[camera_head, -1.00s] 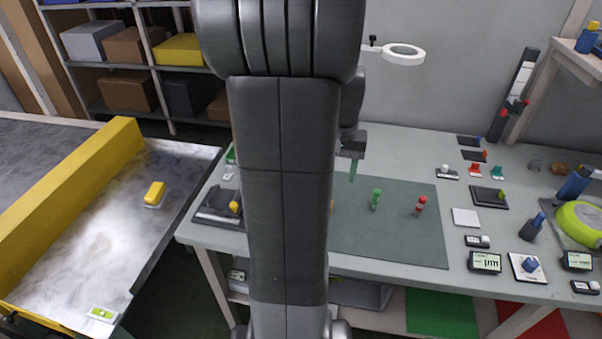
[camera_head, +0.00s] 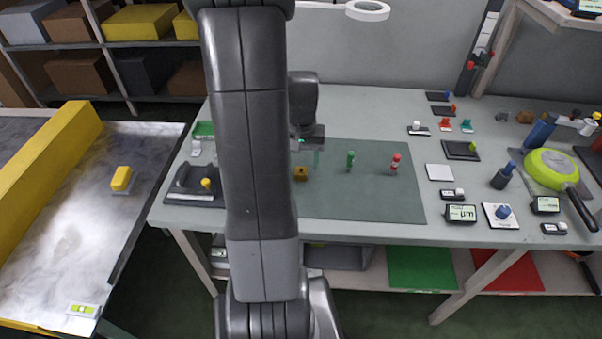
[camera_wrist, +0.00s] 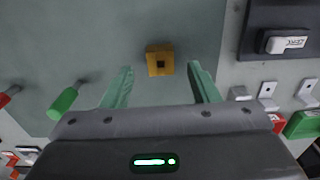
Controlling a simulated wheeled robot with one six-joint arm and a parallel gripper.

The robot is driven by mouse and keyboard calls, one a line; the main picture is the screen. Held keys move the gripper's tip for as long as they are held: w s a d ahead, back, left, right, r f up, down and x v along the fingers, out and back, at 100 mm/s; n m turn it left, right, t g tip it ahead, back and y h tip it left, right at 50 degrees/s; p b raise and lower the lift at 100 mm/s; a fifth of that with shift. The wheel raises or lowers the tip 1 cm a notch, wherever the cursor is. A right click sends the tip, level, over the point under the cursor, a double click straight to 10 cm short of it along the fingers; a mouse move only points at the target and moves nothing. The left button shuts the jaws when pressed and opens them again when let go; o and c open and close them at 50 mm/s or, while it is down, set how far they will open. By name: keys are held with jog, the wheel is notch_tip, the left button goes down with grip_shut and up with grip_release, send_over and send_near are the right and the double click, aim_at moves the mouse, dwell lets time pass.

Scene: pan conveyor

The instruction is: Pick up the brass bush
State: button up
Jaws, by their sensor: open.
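The brass bush (camera_head: 301,173) is a small gold-brown block with a dark hole, resting on the dark green mat (camera_head: 350,205) just right of my arm in the head view. In the wrist view the brass bush (camera_wrist: 160,60) lies ahead of my gripper (camera_wrist: 160,75), roughly midway between its two green fingers and apart from both. My gripper also shows in the head view (camera_head: 308,160), above the mat near the bush. It is open and empty.
A green plug gauge (camera_head: 350,161) and a red one (camera_head: 395,164) stand right of the bush on the mat. A dark fixture with a yellow knob (camera_head: 195,187) stands to the left. The front of the mat is clear.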

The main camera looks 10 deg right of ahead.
aim_at(301, 174)
jog(key=shift+f, duration=1.45)
jog(key=shift+c, duration=0.2)
jog(key=c, duration=1.1)
jog(key=shift+r, duration=0.1)
